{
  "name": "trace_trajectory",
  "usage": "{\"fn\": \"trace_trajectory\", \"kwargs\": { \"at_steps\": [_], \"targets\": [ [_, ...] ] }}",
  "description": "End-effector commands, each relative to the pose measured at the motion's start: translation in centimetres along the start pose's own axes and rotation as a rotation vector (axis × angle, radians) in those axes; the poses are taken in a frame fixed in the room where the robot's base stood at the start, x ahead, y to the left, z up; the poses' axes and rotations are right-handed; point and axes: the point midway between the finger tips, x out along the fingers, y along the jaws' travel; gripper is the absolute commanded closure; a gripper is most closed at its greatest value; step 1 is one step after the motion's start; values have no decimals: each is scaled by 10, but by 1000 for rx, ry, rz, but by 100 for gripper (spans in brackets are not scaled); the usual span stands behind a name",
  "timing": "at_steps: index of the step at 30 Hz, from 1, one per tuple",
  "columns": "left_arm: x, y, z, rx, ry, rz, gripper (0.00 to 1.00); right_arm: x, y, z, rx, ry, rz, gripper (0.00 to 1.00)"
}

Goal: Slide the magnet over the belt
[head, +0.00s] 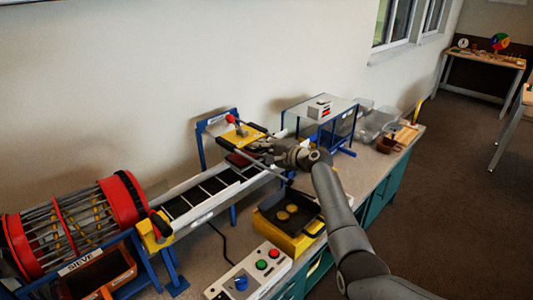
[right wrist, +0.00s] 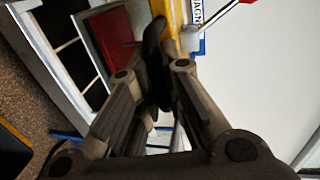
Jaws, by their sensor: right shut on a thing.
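The belt (head: 203,194) is a sloping black conveyor with white cross lines between pale rails; it also shows at the upper left of the right wrist view (right wrist: 72,58). The magnet (head: 240,158) appears to be the dark red block below a yellow carriage (head: 240,137), at the belt's upper end. Its red face (right wrist: 110,38) shows in the right wrist view. My right gripper (head: 272,150) is shut on a black handle (right wrist: 152,60) beside the yellow part. The exact join between handle and magnet is hidden. My left gripper is out of view.
A red sieve drum (head: 75,230) stands at the lower left. A black tray (head: 290,212) with yellow discs sits on a yellow box near my forearm. A button box (head: 250,274) is at the front. A blue-framed stand (head: 330,115) and clear bins (head: 375,122) are behind, right.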

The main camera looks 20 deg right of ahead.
Motion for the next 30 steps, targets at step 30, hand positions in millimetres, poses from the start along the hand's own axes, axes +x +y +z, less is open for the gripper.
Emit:
{"fn": "trace_trajectory", "kwargs": {
  "at_steps": [30],
  "targets": [
    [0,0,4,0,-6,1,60,-12,-1,-1,-1,2,-4,68]
  ]
}}
